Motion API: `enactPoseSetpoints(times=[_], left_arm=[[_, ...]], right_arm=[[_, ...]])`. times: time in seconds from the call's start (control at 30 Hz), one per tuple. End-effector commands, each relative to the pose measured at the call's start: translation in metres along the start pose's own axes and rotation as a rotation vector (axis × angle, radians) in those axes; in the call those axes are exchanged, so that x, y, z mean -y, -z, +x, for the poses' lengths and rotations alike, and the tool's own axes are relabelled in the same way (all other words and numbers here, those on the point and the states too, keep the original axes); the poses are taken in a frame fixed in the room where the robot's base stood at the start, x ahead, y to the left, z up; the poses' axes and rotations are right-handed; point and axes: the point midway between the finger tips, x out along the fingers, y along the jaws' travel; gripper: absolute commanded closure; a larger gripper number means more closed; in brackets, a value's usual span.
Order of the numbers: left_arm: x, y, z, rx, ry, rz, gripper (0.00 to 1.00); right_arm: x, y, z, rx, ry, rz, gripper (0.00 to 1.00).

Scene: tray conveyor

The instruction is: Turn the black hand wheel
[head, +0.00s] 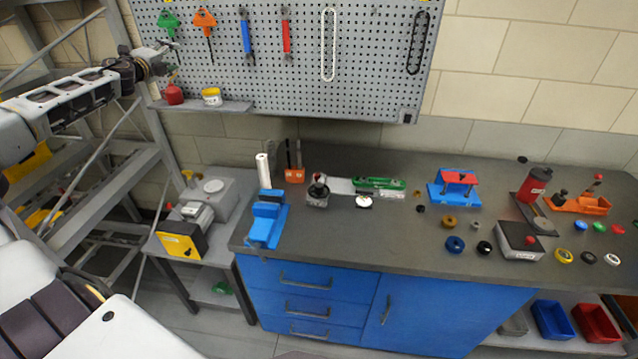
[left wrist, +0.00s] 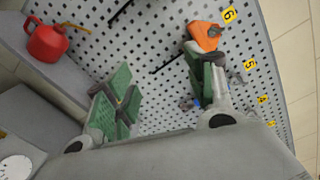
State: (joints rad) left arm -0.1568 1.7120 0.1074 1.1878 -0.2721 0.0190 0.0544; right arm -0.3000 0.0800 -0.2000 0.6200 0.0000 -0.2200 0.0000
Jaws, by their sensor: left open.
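The black hand wheel (head: 318,190) sits on a small grey device at the left-middle of the workbench in the head view. My left gripper (head: 164,63) is far from it, up and to the left, in front of the pegboard's left edge. In the left wrist view its two green-padded fingers (left wrist: 160,84) are spread apart. Nothing is visible between them but pegboard. The hand wheel does not show in the left wrist view. My right gripper is not in view.
A red oil can (head: 173,94), also in the left wrist view (left wrist: 46,42), stands on the shelf below my left gripper. An orange-handled tool (head: 204,18) hangs nearby. A blue vise (head: 265,222) stands left of the wheel. Right of it is a green-topped slide (head: 379,184).

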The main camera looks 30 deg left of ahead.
Motion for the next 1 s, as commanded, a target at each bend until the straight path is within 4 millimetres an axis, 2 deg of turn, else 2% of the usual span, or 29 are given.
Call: enactPoseSetpoints(times=[0.03, 0.2, 0.27, 0.4, 0.53, 0.67, 0.7, 0.77, 0.9, 1.0], left_arm=[[0.027, 0.014, 0.001, -0.036, 0.023, 0.031, 0.46], [0.099, 0.066, -0.001, -0.166, 0.080, 0.123, 0.46], [0.122, 0.087, -0.004, -0.216, 0.096, 0.157, 0.46], [0.170, 0.143, -0.016, -0.344, 0.123, 0.240, 0.46], [0.204, 0.201, -0.035, -0.478, 0.131, 0.322, 0.46], [0.224, 0.266, -0.064, -0.633, 0.112, 0.412, 0.46], [0.226, 0.287, -0.075, -0.685, 0.099, 0.440, 0.46], [0.226, 0.316, -0.092, -0.761, 0.071, 0.479, 0.46], [0.212, 0.368, -0.131, -0.916, -0.016, 0.553, 0.46], [0.195, 0.395, -0.158, -1.010, -0.094, 0.592, 0.46]], right_arm=[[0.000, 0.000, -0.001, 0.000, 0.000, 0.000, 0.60], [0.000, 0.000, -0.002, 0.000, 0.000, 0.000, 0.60], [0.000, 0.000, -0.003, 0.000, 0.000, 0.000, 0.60], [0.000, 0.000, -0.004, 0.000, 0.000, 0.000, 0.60], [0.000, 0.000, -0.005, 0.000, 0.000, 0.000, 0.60], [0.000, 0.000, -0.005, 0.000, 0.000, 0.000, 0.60], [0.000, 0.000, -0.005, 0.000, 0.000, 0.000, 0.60], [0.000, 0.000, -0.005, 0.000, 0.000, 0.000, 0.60], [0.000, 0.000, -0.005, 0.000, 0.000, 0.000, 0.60], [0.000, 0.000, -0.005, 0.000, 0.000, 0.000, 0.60]])
